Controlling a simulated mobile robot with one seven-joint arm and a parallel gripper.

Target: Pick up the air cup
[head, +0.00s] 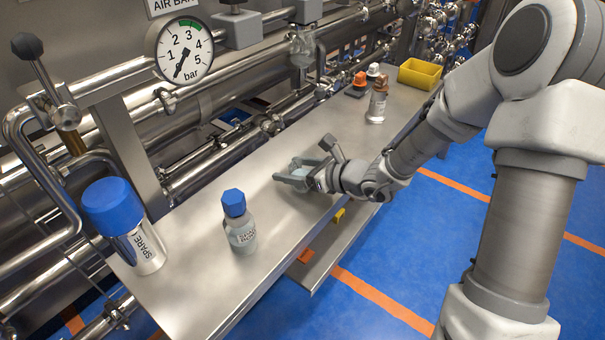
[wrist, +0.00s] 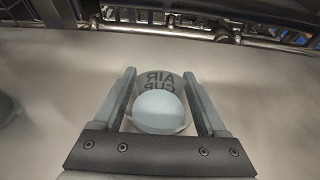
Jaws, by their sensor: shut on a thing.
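The air cup (wrist: 158,112) is a pale grey-blue rounded piece with dark "AIR CUP" lettering on its far part. In the wrist view it sits between the two fingers of my gripper (wrist: 159,78), which is shut on it. In the head view my gripper (head: 289,170) is low over the middle of the steel bench (head: 195,285), and the cup (head: 299,171) is small and partly hidden by the fingers. I cannot tell whether the cup touches the bench.
A blue-capped bottle (head: 241,233) and a blue-topped "SPARE" canister (head: 142,248) stand on the bench, left of my gripper. At the far end are another bottle (head: 377,104), small orange and white-topped items, and a yellow bin (head: 420,74). Pipes and a gauge (head: 184,51) line the back.

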